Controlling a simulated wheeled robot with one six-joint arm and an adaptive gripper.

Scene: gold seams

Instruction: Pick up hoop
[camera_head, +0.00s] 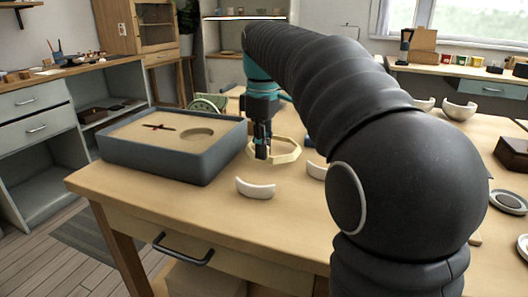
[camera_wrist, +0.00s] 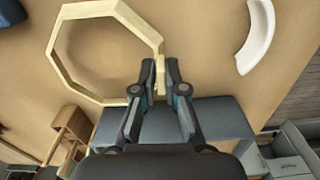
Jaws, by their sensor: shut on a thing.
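The hoop is a pale cream, many-sided ring (camera_head: 288,157) over the wooden table, right of the grey sand box; it also shows large in the wrist view (camera_wrist: 90,9). My gripper (camera_head: 262,152) points down at the hoop's near left side. In the wrist view my gripper (camera_wrist: 161,75) has its two fingers on either side of the hoop's wall, shut on it. The rest of the ring stretches away to the left there. I cannot tell whether the hoop touches the table or hangs slightly above it.
The grey box (camera_head: 165,167) of sand, with a dark stick and a round hollow, stands close on the left. A white curved shard (camera_head: 256,188) lies in front of the hoop, and another (camera_head: 317,171) is partly behind my arm. The table's front left is clear.

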